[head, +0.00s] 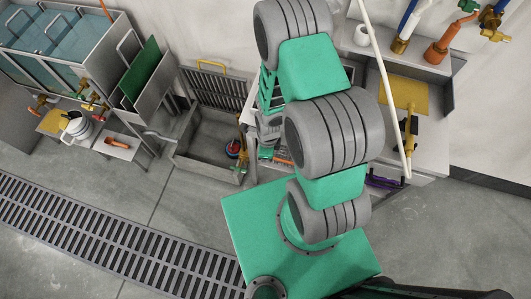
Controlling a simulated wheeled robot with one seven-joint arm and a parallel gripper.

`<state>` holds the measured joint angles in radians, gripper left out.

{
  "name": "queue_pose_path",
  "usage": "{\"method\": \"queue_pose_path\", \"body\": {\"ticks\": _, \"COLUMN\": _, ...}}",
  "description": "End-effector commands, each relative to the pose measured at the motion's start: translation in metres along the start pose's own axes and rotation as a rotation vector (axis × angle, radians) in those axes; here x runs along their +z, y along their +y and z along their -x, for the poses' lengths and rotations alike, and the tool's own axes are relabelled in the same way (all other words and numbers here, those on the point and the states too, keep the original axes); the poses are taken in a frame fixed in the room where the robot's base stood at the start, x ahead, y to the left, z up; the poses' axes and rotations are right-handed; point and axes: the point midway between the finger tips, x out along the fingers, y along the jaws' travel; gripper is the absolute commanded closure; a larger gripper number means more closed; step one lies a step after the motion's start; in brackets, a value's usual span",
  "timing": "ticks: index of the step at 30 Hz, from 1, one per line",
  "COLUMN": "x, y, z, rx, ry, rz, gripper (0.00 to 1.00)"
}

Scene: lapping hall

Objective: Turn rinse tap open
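Several taps are in the head view, and I cannot tell which one is the rinse tap. At the upper right are a tap with a blue handle (406,30), an orange one (446,42) and a brass valve with a green handle (490,18). A brass tap (409,127) stands by a yellow plate at the right. Brass taps with red handles (90,101) are at the left by the tanks. My arm's green and grey links cover the middle. My gripper cannot be made out clearly behind them, and no contact with a tap shows.
A grey sink (205,145) with a rack behind it stands left of my arm. Blue-water tanks (55,45) and a small bench with a white bucket (77,125) are at the left. A pale pole (385,85) slants at the right. Grated drain (120,240) crosses open floor.

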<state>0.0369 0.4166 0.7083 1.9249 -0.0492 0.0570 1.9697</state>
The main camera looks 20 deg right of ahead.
Motion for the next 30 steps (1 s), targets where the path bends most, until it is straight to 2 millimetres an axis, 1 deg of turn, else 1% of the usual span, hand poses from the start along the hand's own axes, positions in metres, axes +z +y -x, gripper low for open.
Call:
{"method": "queue_pose_path", "body": {"ticks": 14, "x": 0.0005, "y": -0.0006, "z": -0.0009, "rx": 0.003, "ry": 0.016, "rz": 0.000, "gripper": 1.00}}
{"method": "queue_pose_path", "body": {"ticks": 15, "x": 0.0005, "y": -0.0005, "z": -0.0009, "rx": 0.003, "ry": 0.015, "rz": 0.000, "gripper": 0.81}}
{"method": "queue_pose_path", "body": {"ticks": 22, "x": 0.0002, "y": 0.0000, "z": -0.0008, "rx": 0.004, "ry": 0.016, "rz": 0.000, "gripper": 0.62}}
{"method": "queue_pose_path", "body": {"ticks": 30, "x": 0.0002, "y": -0.0001, "z": 0.0006, "rx": 0.004, "ry": 0.016, "rz": 0.000, "gripper": 0.61}}
